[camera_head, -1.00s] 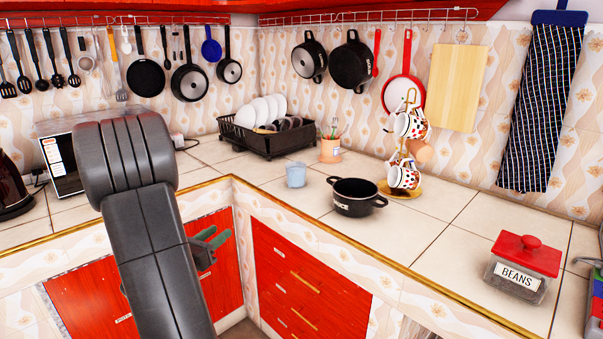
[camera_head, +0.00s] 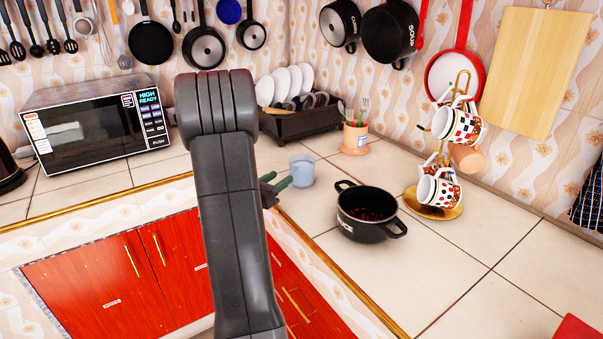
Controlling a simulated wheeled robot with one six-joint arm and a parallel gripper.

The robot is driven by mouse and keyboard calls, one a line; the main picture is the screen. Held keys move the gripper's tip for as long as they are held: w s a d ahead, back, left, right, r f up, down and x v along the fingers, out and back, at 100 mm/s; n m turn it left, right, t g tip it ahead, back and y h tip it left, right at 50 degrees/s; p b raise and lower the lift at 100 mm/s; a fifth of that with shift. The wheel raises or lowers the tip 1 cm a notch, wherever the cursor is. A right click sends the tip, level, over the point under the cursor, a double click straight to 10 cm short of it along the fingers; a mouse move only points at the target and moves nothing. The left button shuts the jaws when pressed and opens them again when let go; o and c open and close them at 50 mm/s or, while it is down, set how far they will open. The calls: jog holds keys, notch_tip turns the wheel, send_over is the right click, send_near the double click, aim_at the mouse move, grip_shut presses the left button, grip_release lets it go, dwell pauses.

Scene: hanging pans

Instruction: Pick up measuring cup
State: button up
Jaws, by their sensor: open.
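A small light-blue translucent cup (camera_head: 302,170), which looks like the measuring cup, stands upright on the tiled counter (camera_head: 480,305). My gripper (camera_head: 279,184) shows just to the left of the cup in the picture, partly hidden behind my dark arm. Its greenish fingers point right, towards the cup. The gripper is open, with nothing visible in it. I cannot tell how far it is from the cup in depth.
A black pot (camera_head: 366,216) with dark contents stands right of the cup. A microwave (camera_head: 97,125) stands left.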

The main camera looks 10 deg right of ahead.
aim_at(299, 174)
jog(key=shift+p+x, duration=0.4)
jog(key=shift+x, duration=2.5)
jog(key=shift+s+f, duration=0.1)
jog(key=shift+f, duration=0.05)
grip_shut()
